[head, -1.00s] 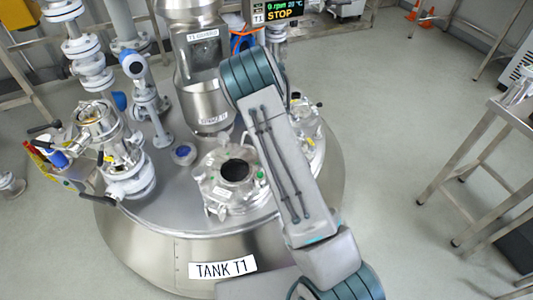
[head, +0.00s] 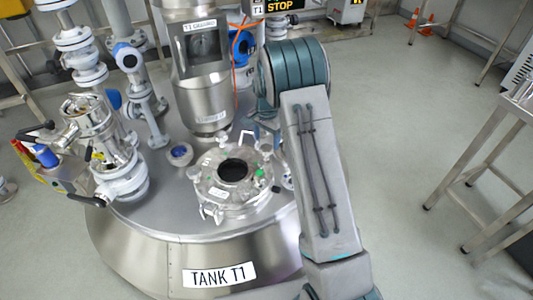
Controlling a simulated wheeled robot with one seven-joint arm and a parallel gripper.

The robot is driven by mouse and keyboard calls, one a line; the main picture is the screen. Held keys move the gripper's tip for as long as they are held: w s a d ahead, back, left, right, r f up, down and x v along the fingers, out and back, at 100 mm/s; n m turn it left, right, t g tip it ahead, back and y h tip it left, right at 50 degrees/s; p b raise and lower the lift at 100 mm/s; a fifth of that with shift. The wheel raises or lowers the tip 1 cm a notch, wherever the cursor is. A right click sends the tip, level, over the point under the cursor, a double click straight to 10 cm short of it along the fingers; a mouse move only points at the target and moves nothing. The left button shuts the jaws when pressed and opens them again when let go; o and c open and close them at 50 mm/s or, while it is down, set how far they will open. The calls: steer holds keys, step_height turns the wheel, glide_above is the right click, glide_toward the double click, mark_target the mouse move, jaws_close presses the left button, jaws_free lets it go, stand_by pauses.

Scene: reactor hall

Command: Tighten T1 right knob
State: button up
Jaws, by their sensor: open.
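Tank T1 (head: 150,225) is a big steel vessel with a "TANK T1" label on its front. On its lid is a round steel manway (head: 218,200) with a dark opening. Knobs and clamps ring it, with a knob (head: 193,172) at its left. On its right side are green-marked fittings (head: 259,172); which of these is the right knob I cannot tell. My gripper (head: 265,138) shows only in small part, left of my arm, by the manway's back right edge. It looks open, with no held thing visible. My arm hides the area to the right.
A steel column (head: 207,100) with a sight window stands behind the manway. Valves and pipes (head: 122,180) crowd the left of the lid. A display reading STOP (head: 279,6) is at the top. A steel frame table (head: 480,180) stands right, with clear floor before it.

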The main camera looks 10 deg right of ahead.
mark_target(267, 148)
steer(key=n+b, duration=0.1)
steer(key=n, duration=0.3)
steer(key=shift+f, duration=0.1)
steer(key=n, duration=0.4)
steer(key=shift+r+n, duration=0.2)
steer(key=shift+n, duration=1)
steer(key=n+p, duration=0.1)
steer(key=n, duration=0.2)
steer(key=shift+n, duration=0.4)
steer(key=n+p, duration=0.2)
steer(key=n, duration=0.1)
steer(key=shift+n, duration=0.4)
steer(key=n+p, duration=0.1)
steer(key=n, duration=0.2)
steer(key=shift+n+p, duration=0.3)
steer(key=shift+n, duration=0.1)
steer(key=n+p, duration=0.1)
steer(key=n, duration=0.2)
steer(key=shift+n+p, duration=0.4)
steer(key=n+p, duration=0.2)
steer(key=n, duration=0.1)
steer(key=shift+n, duration=0.8)
step_height(267, 148, down, 6)
steer(key=b, duration=0.3)
steer(key=shift+f, duration=0.15)
steer(key=shift+c, duration=0.3)
